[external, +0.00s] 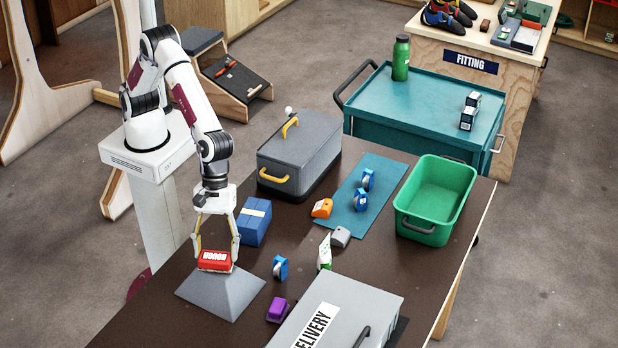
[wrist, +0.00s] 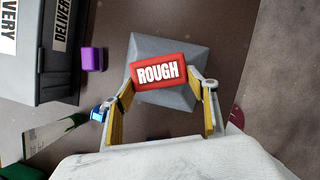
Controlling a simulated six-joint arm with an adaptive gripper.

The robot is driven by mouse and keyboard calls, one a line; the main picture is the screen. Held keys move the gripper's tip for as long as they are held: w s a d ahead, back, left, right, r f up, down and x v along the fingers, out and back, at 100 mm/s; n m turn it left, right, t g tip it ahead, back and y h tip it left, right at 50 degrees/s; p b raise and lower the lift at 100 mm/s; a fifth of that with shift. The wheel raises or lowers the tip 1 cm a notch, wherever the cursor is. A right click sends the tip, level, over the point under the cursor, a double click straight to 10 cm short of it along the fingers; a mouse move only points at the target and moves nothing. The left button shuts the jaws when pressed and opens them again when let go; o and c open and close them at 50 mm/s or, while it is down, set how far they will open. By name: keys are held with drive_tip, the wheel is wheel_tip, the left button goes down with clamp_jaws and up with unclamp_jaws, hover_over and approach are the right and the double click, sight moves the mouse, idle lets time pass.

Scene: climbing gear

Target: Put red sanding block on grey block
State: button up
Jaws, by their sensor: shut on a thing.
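The red sanding block (external: 214,261), with white lettering on top, is between the fingers of my gripper (external: 216,258). In the wrist view the red block (wrist: 158,72) reads "ROUGH" and sits between the two yellow-padded fingertips of my gripper (wrist: 166,88). The grey block (external: 222,292) is a sloped, flat-topped pyramid on the table. It shows under the red block in the wrist view (wrist: 175,47). The red block is over the top of the grey block, near its upper face. I cannot tell whether the two touch. My gripper is shut on the red block.
A blue box (external: 254,222) stands just behind my gripper. A blue device (external: 280,268) and a purple block (external: 277,310) lie to the right of the grey block. A grey delivery case (external: 375,300) is at the front, and a dark grey toolbox (external: 300,150) at the back.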

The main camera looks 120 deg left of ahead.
drive_tip(key=shift+f, duration=0.35)
drive_tip(key=o, duration=1.1)
drive_tip(key=shift+r, duration=0.1)
drive_tip(key=v, duration=1.2)
